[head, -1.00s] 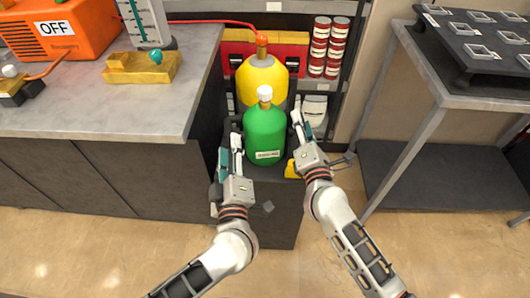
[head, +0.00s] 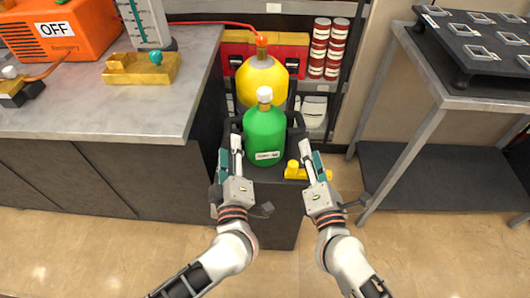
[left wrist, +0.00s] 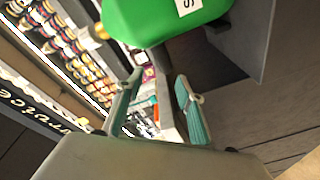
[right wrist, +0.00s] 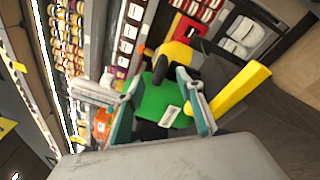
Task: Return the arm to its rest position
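The green bottle (head: 265,133) with a white cap stands upright on a dark stand, in front of a yellow bottle (head: 262,80). My left gripper (head: 230,152) is just left of the green bottle, fingers apart and empty. In the left wrist view, the green bottle (left wrist: 160,18) is above the open fingers (left wrist: 158,100). My right gripper (head: 312,158) is to the right of the green bottle, apart from it and open. In the right wrist view, the green bottle (right wrist: 165,100) shows beyond and between the open fingers (right wrist: 160,95), with nothing gripped.
A yellow handle-like part (head: 296,172) sits beside the right gripper, close to its fingers. A grey counter (head: 150,110) with an orange OFF box (head: 55,28) is on the left. A metal table (head: 470,100) is on the right. Floor is clear in front.

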